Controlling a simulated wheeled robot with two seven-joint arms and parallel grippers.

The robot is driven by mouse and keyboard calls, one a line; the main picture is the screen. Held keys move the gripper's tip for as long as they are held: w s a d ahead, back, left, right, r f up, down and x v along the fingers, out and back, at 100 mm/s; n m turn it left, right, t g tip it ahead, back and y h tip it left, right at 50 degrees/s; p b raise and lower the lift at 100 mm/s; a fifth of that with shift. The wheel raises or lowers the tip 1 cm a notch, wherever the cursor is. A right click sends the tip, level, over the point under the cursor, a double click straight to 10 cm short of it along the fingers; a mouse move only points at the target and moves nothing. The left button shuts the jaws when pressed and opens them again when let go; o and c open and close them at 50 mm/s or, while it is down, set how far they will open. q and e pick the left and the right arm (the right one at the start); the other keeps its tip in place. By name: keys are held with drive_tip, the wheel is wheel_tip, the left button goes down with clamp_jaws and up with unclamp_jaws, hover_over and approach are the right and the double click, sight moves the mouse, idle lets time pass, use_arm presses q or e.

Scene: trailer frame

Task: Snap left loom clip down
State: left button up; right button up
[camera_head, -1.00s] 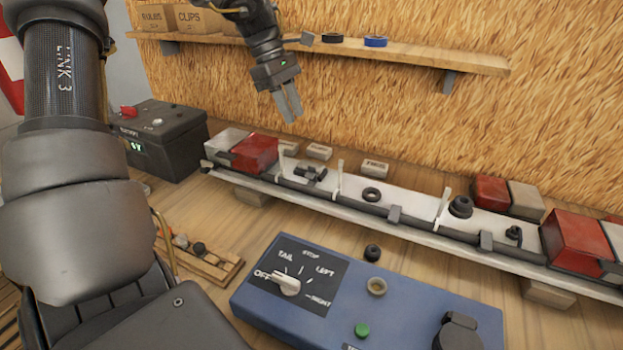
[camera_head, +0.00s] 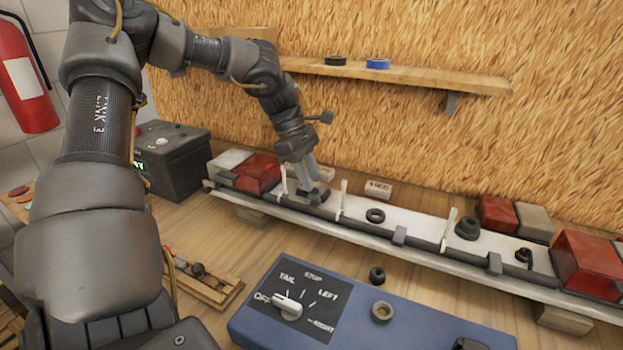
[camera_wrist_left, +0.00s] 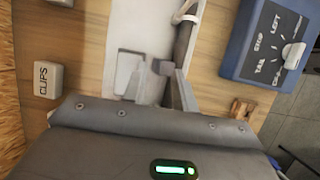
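A white trailer board (camera_head: 420,228) carries a dark wiring loom (camera_head: 365,222). White upright strips stand along it: one at the left (camera_head: 284,180), one left of the middle (camera_head: 341,195) and one farther right (camera_head: 447,228). I cannot tell for sure which is the left loom clip. My left gripper (camera_head: 311,186) points down at the board between the first two strips, over a small black part (camera_head: 318,195) that it partly hides. Whether it touches that part is unclear. The left wrist view shows a white loop (camera_wrist_left: 184,17) around the loom, beyond the fingers (camera_wrist_left: 152,78). My right gripper is out of view.
Red lamps sit at the board's left end (camera_head: 257,174) and right end (camera_head: 590,262). A blue switch box (camera_head: 400,325) stands in front. A black battery (camera_head: 172,155) is at the left. A shelf (camera_head: 430,80) runs along the back wall, and a small labelled block (camera_head: 378,190) lies behind the board.

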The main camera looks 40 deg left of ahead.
use_arm(q)
drive_tip(key=shift+w+d+f, duration=0.1)
drive_tip(key=shift+d+f, duration=0.15)
drive_tip(key=shift+f, duration=0.4)
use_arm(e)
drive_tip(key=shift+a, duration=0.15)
use_arm(q)
drive_tip(key=c, duration=0.6)
clamp_jaws()
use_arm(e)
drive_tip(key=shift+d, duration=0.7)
use_arm(q)
drive_tip(key=shift+b, duration=0.4)
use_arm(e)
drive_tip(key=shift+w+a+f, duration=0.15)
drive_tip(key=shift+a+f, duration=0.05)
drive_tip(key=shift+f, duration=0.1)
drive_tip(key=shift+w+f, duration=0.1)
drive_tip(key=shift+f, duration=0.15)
